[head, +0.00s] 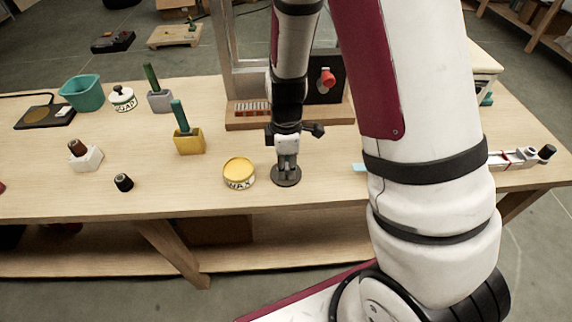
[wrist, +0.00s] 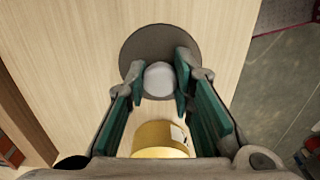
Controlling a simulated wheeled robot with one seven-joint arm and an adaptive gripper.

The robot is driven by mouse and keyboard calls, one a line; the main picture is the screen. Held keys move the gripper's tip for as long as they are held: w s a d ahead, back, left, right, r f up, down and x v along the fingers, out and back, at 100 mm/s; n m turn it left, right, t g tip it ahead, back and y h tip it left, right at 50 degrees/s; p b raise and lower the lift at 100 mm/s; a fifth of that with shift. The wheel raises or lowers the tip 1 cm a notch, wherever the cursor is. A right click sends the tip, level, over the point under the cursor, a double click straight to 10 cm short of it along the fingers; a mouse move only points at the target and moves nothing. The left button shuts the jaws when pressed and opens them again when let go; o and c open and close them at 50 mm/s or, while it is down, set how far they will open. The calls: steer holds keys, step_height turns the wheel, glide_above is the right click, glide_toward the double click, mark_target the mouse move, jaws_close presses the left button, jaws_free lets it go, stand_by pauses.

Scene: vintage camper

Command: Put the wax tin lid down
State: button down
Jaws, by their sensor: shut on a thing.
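The wax tin lid (head: 286,179) is a dark grey round disc just right of the yellow wax tin (head: 239,174). In the wrist view the lid (wrist: 140,45) shows its pale round knob (wrist: 158,79) between my green finger pads. My gripper (head: 287,163) points straight down and is shut on the lid's knob. The lid looks flat and is on or very close to the tabletop; I cannot tell if it touches. The tin stands upright and open, showing yellow wax, and it also appears at the bottom of the wrist view (wrist: 160,140).
The wooden workbench (head: 205,205) has its front edge just before the lid. A wooden stand (head: 250,122) is behind my gripper. A yellow holder (head: 189,142) and a dark brown cylinder (head: 123,183) lie left of the tin. The wood between them is clear.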

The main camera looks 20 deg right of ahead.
steer(key=shift+f, duration=0.2)
steer(key=c, duration=1.4)
jaws_free()
steer(key=shift+o, duration=0.2)
steer(key=shift+r, duration=0.1)
steer(key=s+r+m+t, duration=0.1)
steer(key=s+r+m, duration=0.25)
steer(key=r, duration=0.85)
steer(key=s+r+m+t, duration=0.1)
steer(key=s+r+m, duration=0.25)
steer(key=r, duration=0.75)
steer(key=s+r+m+t, duration=0.2)
steer(key=s+r+m, duration=0.4)
steer(key=s, duration=0.5)
steer(key=shift+s+d+m+t, duration=0.15)
steer(key=shift+s+m+t, duration=0.2)
steer(key=shift+m, duration=0.35)
